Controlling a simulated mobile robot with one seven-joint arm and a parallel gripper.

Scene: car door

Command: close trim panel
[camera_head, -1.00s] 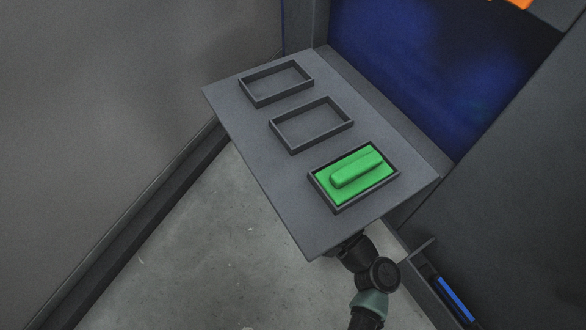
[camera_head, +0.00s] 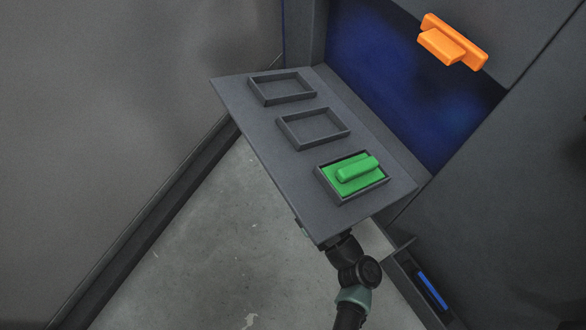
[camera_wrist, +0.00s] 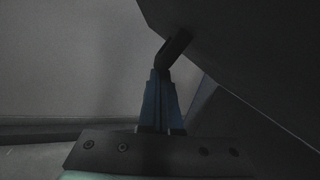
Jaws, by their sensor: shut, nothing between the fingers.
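The trim panel (camera_head: 260,130) is a flat grey flap. It stands out at a tilt from the wall below the dark blue opening, with its outer edge free. My arm reaches up from below its near corner, and the panel hides my gripper in the head view. In the wrist view the panel's dark underside (camera_wrist: 250,55) fills the upper right. My gripper (camera_wrist: 161,75) is shut and empty there, its blue fingers together. A dark angled tab (camera_wrist: 174,48) lies at the fingertips, by the panel's edge; I cannot tell whether they touch.
The panel carries two empty frames (camera_head: 313,143) and one frame holding a green block with a raised grip (camera_head: 357,168). An orange handle (camera_head: 453,42) is at the upper right. A slot with a blue bar (camera_head: 432,290) is at the lower right. Bare floor lies left of my arm.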

